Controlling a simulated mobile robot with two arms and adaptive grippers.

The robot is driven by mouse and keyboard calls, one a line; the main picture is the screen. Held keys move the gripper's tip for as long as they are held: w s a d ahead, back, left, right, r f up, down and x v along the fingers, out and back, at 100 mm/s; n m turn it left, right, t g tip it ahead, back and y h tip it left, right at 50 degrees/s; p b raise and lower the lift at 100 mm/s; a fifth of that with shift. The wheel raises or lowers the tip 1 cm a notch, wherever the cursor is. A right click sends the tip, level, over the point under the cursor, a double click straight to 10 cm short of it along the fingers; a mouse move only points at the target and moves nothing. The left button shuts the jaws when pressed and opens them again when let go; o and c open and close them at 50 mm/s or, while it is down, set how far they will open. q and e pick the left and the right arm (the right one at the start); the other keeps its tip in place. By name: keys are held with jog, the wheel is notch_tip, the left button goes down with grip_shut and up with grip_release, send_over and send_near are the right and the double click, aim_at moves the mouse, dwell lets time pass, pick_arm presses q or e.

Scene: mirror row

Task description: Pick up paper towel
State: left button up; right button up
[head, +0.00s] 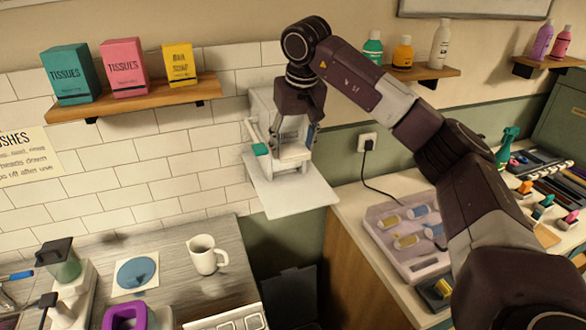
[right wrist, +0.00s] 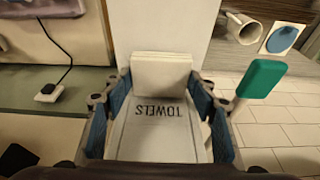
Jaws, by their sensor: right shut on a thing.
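The paper towel (right wrist: 161,76) is a cream, layered stack in the right wrist view, directly between my fingertips. Behind it is the grey-white front of the towel dispenser (right wrist: 150,140), with TOWELS printed upside down in this view. My right gripper (right wrist: 160,85) has its blue-padded fingers closed against both sides of the stack. In the head view, my right gripper (head: 297,137) is at the front of the wall-mounted dispenser (head: 262,101), and its body partly hides the dispenser and towel. My left gripper is not in view.
A green-tipped lever (head: 259,149) stands beside the dispenser. A white ledge (head: 292,196) juts out below it. A wooden shelf with tissue boxes (head: 125,67) is at left. A white mug (head: 206,254) stands on the counter below. A cord hangs from the outlet (head: 367,142) at right.

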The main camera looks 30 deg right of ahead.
notch_tip(320, 180, up, 10)
jog(key=f, duration=0.1)
notch_tip(320, 180, up, 10)
send_over(293, 149)
jog(key=shift+s+a+p, duration=0.1)
jog(key=shift+p, duration=0.35)
jog(key=shift+o, duration=0.6)
jog(key=shift+f, duration=0.1)
jog(key=c, duration=0.4)
